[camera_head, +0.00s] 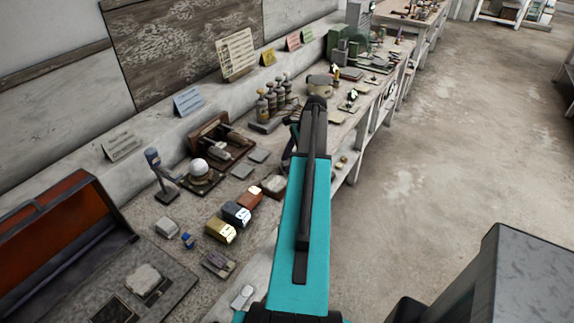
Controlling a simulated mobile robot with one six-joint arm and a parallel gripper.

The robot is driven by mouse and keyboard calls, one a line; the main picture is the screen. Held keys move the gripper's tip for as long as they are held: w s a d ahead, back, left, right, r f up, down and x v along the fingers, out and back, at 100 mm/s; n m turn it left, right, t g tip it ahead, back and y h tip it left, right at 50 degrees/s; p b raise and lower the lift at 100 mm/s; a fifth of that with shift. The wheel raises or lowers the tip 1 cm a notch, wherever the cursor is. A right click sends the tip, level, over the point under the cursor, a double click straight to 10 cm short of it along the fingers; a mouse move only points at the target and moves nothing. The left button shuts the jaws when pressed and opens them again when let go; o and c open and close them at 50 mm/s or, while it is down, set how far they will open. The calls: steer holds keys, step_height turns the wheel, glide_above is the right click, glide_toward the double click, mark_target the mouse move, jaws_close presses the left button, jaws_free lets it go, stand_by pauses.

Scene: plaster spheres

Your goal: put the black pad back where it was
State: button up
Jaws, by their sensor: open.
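I cannot tell which thing is the black pad. A flat, nearly black square (112,310) lies at the bottom left by the open red case, cut by the frame edge. My teal arm reaches up through the middle of the view, over the bench's front edge. I cannot make out my gripper; the arm hides the bench behind it.
The bench (150,212) runs along the wall. A white sphere (199,166) sits on a dark base beside a wooden stand (221,139). Gold (221,231), dark (236,213) and copper (250,196) blocks stand in a row. The floor (430,150) at right is clear.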

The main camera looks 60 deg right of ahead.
steer(key=b+v, duration=0.3)
steer(key=v, duration=0.7)
steer(key=shift+r, duration=0.4)
steer(key=shift+d, duration=0.1)
stand_by(0.5)
